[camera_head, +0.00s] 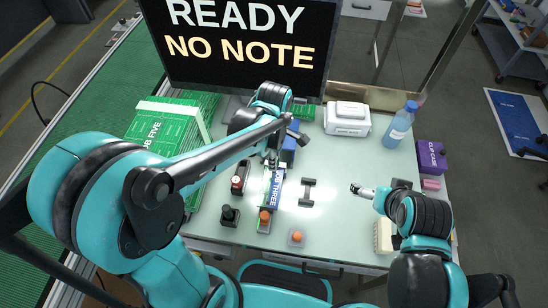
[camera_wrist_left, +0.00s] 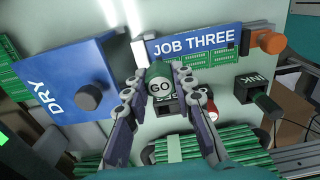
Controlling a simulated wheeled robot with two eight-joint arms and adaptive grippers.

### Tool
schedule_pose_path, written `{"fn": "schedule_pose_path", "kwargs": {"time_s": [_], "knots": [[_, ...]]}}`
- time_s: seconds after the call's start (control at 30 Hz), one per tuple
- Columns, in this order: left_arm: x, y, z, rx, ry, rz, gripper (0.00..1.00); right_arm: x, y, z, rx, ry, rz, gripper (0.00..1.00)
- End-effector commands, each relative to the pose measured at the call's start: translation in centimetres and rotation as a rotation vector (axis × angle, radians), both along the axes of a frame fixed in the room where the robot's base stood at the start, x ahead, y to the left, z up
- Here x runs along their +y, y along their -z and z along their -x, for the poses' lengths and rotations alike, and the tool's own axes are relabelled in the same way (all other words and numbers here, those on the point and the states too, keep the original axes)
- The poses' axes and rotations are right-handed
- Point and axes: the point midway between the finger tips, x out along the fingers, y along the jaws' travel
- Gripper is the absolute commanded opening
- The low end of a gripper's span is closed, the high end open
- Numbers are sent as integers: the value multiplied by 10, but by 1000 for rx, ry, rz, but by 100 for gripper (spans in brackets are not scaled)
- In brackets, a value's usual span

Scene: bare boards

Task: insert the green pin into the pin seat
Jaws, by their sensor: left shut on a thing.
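My left gripper (camera_wrist_left: 160,84) is shut on the green pin (camera_wrist_left: 159,68), whose pale round end reads "GO". In the head view my left gripper (camera_head: 273,156) is over the table, beside the top of the blue JOB THREE board; the pin cannot be made out there. In the left wrist view, a dark block (camera_wrist_left: 167,104) with a partly hidden label lies just beyond the pin's end and may be the pin seat. I cannot tell whether the pin touches it. My right gripper (camera_head: 361,190) is above the table's right half, too small to read.
The JOB THREE board (camera_head: 274,188) has an orange knob (camera_wrist_left: 268,42). The INK block (camera_wrist_left: 256,89) and the blue DRY block (camera_wrist_left: 68,90) flank the gripper. A white box (camera_head: 347,118), water bottle (camera_head: 401,124) and purple case (camera_head: 431,155) stand right.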

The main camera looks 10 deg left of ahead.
Motion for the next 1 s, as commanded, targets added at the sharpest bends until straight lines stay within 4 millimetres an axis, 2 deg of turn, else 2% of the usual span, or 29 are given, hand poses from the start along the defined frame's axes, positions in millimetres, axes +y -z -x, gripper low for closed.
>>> {"fn": "schedule_pose_path", "kwargs": {"time_s": [1.0], "knots": [[0,27,0,0,0,0,1,0,21,0,0,0,0,100]]}}
